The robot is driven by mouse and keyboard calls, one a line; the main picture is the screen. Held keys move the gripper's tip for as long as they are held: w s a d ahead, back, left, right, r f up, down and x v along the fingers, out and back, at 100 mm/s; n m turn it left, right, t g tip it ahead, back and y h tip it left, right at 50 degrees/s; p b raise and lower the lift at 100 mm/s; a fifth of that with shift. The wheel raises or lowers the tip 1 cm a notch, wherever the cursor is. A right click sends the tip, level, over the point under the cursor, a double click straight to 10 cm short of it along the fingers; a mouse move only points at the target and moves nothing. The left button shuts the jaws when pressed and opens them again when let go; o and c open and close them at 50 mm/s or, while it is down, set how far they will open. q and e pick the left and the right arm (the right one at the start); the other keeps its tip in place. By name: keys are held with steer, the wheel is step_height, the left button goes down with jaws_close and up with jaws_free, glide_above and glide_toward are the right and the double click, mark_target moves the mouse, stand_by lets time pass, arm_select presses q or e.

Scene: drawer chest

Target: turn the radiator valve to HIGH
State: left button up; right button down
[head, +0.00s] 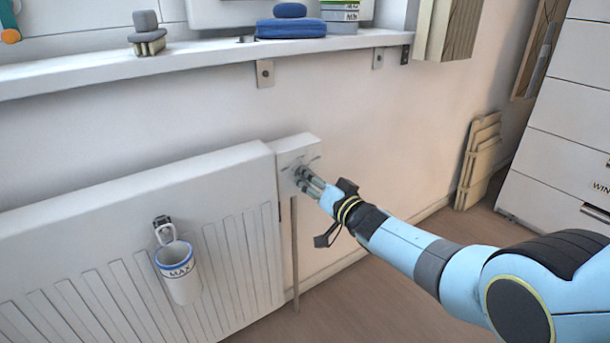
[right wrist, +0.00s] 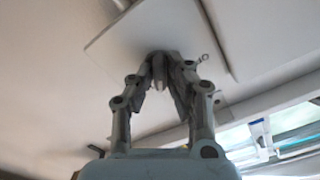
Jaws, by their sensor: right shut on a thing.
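The radiator valve plate (head: 293,146) is a pale panel at the right end of the white radiator (head: 205,185). My right gripper (head: 301,172) reaches it from the right, with its fingers at the plate's face. In the right wrist view the valve knob (right wrist: 158,72) is a small grey piece between my fingertips (right wrist: 160,85), in front of the pale plate (right wrist: 130,50). The fingers are shut on it. The knob's pointer and the HIGH mark cannot be read, as my fingers cover most of the dial. My left gripper is not in view.
Folded wooden chairs (head: 478,160) lean on the wall, beside a white drawer chest (head: 565,150). The floor between is clear.

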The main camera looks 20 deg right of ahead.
steer(key=shift+f, duration=0.1)
steer(key=m+p, duration=0.1)
steer(key=m, duration=0.3)
steer(key=shift+m, duration=0.3)
steer(key=shift+m, duration=0.5)
steer(key=c, duration=1.2)
jaws_free()
